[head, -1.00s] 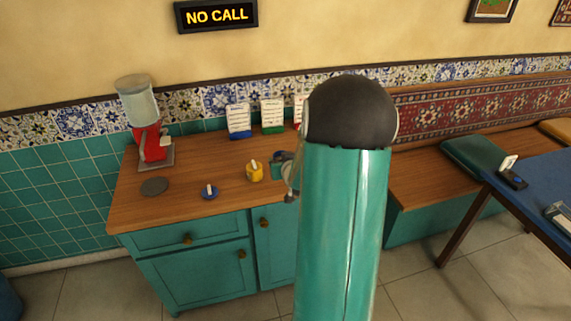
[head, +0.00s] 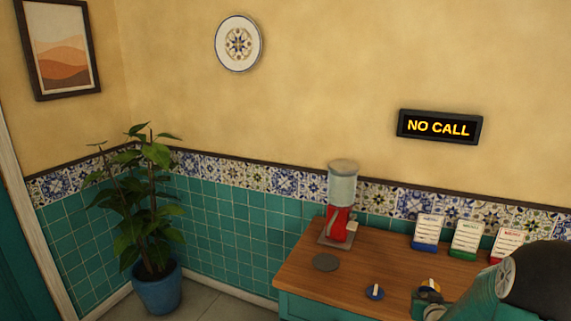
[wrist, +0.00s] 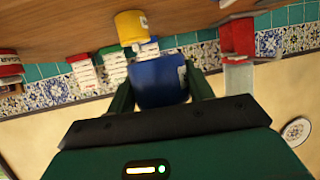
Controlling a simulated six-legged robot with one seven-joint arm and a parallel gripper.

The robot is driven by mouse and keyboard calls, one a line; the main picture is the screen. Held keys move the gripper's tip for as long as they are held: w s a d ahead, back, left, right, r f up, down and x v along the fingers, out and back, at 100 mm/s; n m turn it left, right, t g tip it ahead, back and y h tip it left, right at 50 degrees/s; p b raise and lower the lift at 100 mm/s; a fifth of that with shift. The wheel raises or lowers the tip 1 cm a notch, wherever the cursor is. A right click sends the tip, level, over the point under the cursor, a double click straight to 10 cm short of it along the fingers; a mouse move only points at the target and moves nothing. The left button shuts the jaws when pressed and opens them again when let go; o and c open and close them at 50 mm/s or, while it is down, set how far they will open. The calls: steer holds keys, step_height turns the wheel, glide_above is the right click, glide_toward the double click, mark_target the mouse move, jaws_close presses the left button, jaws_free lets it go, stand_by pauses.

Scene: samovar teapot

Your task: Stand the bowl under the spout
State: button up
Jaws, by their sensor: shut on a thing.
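A blue bowl (wrist: 160,83) with a small white label sits between the two fingers of my gripper (wrist: 163,92) in the wrist view, which is upside down. The gripper is shut on it. In the head view my gripper is at the lower right, partly behind my arm, and the bowl in it cannot be made out clearly. The red dispenser (head: 338,225) with a pale tank stands at the back left of the counter, apart from the gripper; it also shows in the wrist view (wrist: 237,40). Its spout is too small to make out.
On the wooden counter (head: 340,285) are a grey disc (head: 326,262), a low blue piece with a white upright part (head: 374,292), and a yellow cup (wrist: 130,27). Cards (head: 428,230) stand along the back. Counter around the disc is clear.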

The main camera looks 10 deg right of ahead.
steer(key=a+f+n+y, duration=0.1)
steer(key=a+f, duration=0.3)
steer(key=a, duration=0.6)
steer(key=w+a+f+n+y, duration=0.1)
steer(key=a+f, duration=0.4)
steer(key=a, duration=0.5)
steer(key=a+f+n+t+y, duration=0.1)
steer(key=a+f+n+y, duration=0.1)
steer(key=a, duration=0.9)
step_height(320, 180, down, 3)
steer(key=shift+w+r+y, duration=0.2)
steer(key=shift+w+y, duration=0.1)
steer(key=shift+y, duration=0.2)
steer(key=shift+a, duration=0.1)
